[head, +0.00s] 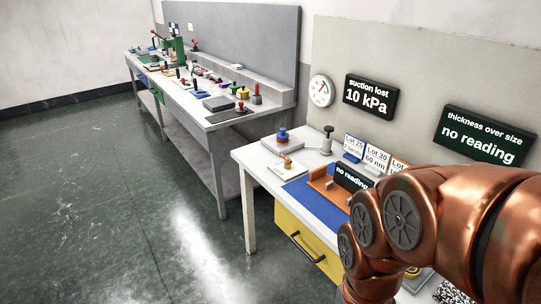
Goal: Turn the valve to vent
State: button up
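A small orange-yellow fitting with a reddish handle (287,161) stands on a white plate (285,172) on the white table (256,157); it looks like the valve. Its handle's exact direction is too small to tell. My copper-coloured arm fills the lower right and hides the right part of the table. My gripper is not in view.
A blue-knobbed piece (283,135) on a grey block and a dark-knobbed post (327,140) stand behind the fitting. A blue mat (308,193) bears an orange fixture (322,187). A yellow drawer (302,243) is below. Open floor (130,220) lies left.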

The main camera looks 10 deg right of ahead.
aim_at(289, 160)
jog(key=u, duration=0.45)
jog(key=i, duration=0.85)
jog(key=z, duration=0.05)
